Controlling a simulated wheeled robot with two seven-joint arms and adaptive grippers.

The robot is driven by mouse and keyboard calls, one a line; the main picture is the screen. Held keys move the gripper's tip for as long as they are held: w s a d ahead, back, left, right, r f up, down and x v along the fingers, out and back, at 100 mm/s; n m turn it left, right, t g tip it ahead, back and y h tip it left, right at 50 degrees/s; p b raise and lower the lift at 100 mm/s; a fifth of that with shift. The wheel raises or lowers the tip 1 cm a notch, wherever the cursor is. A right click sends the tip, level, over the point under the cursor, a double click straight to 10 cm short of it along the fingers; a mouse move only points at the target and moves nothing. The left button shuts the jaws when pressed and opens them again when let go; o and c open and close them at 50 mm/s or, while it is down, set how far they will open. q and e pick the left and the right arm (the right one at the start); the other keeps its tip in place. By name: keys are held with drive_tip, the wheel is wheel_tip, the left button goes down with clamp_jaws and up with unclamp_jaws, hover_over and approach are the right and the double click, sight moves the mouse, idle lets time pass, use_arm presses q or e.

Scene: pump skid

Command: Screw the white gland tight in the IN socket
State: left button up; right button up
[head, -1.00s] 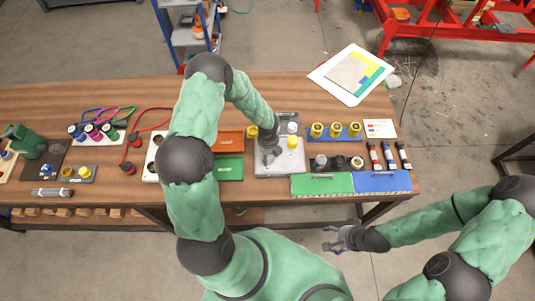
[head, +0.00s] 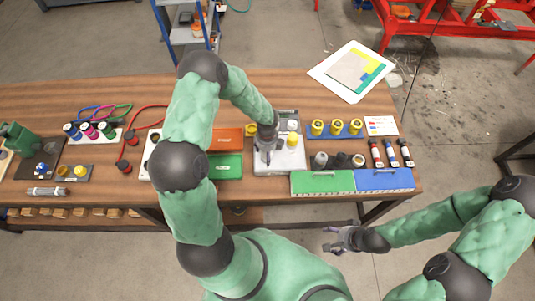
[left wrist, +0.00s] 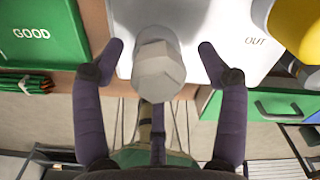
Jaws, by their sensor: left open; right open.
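A pale grey-white gland with a faceted top (left wrist: 158,70) stands on the white box (left wrist: 220,25), left of its OUT mark, in the left wrist view. My left gripper (left wrist: 163,52) is open, one finger on each side of the gland, with a visible gap to both. In the head view my left gripper (head: 267,156) reaches down over the box (head: 291,165) and hides the gland there. The IN mark and the thread below the gland are hidden. My right gripper (head: 336,240) is open and empty, in front of the bench, far from the box.
A green GOOD tray (head: 228,168) and an orange tray (head: 227,141) lie left of the box. A green-lidded case (head: 322,184) and a blue one (head: 383,181) lie at the front right. A yellow part (left wrist: 297,28) stands near the OUT mark. Several yellow parts (head: 317,127) stand behind right.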

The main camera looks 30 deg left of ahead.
use_arm(q)
drive_tip(key=n+b, duration=0.2)
drive_tip(key=n, duration=0.1)
drive_tip(key=shift+f+n+b, duration=0.1)
drive_tip(key=shift+n+b, duration=0.2)
drive_tip(key=shift+n, duration=0.6)
drive_tip(key=shift+r, duration=0.2)
drive_tip(key=c, duration=1.2)
drive_tip(key=shift+s+m+p, duration=0.1)
drive_tip(key=shift+m+p, duration=1.05)
drive_tip(key=shift+m, duration=0.55)
drive_tip(key=shift+m+p, duration=0.3)
drive_tip(key=shift+m, duration=0.3)
drive_tip(key=shift+f, duration=0.1)
